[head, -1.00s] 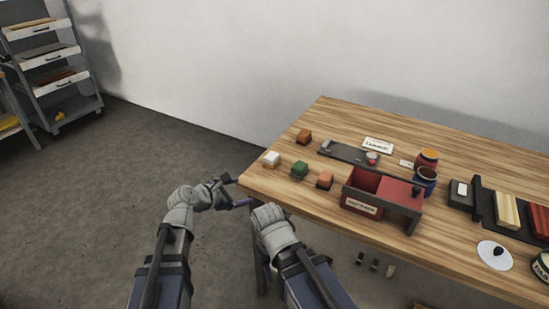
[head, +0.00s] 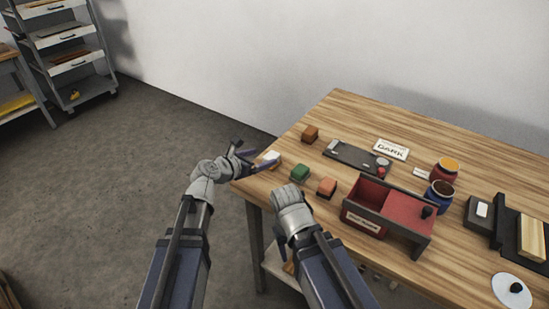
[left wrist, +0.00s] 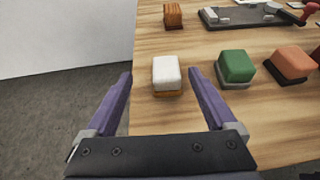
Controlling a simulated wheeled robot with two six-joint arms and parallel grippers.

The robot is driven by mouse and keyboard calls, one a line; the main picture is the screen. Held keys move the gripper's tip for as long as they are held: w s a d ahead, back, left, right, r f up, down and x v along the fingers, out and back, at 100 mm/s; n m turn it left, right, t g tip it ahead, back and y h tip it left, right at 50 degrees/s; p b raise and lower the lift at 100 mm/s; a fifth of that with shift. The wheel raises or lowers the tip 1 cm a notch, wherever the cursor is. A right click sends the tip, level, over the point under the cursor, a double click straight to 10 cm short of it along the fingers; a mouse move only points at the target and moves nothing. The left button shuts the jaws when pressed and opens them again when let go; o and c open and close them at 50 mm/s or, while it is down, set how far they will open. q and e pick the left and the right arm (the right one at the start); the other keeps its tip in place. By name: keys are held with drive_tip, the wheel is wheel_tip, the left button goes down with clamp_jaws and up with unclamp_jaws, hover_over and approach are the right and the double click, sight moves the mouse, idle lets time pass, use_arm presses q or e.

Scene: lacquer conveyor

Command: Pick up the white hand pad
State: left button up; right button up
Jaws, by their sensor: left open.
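The white hand pad (head: 271,156) is a small block with a white top and an orange-brown base, near the table's left edge. In the left wrist view the pad (left wrist: 166,72) stands ahead of and between the spread purple fingers, without visible contact. My left gripper (head: 257,160) is open and empty, at the table's edge beside the pad. It also shows in the left wrist view (left wrist: 160,82). My right gripper (head: 292,205) is over the table's near edge, and its fingers are hidden behind its wrist.
A green pad (head: 300,173), an orange pad (head: 326,187) and a brown block (head: 310,134) stand close by on the wooden table (head: 470,165). A dark tray (head: 350,155) lies behind them. A red box (head: 362,218) and jars (head: 441,193) are to the right.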

sight(276, 154)
use_arm(q)
drive_tip(key=shift+b+x, duration=0.55)
drive_tip(key=shift+x, duration=0.7)
drive_tip(key=shift+s+d+f+b+x, duration=0.1)
drive_tip(key=shift+b+x, duration=0.3)
drive_tip(key=shift+x, duration=0.5)
drive_tip(key=shift+s+d+f+b+x, duration=0.1)
drive_tip(key=shift+b+x, duration=0.25)
drive_tip(key=shift+x, duration=0.55)
drive_tip(key=shift+s+d+f+b+x, duration=0.1)
drive_tip(key=shift+b+x, duration=0.3)
drive_tip(key=shift+x, duration=0.5)
drive_tip(key=shift+s+r, duration=0.1)
drive_tip(key=shift+r, duration=0.05)
clamp_jaws()
wheel_tip(276, 154, up, 10)
drive_tip(key=p, duration=1)
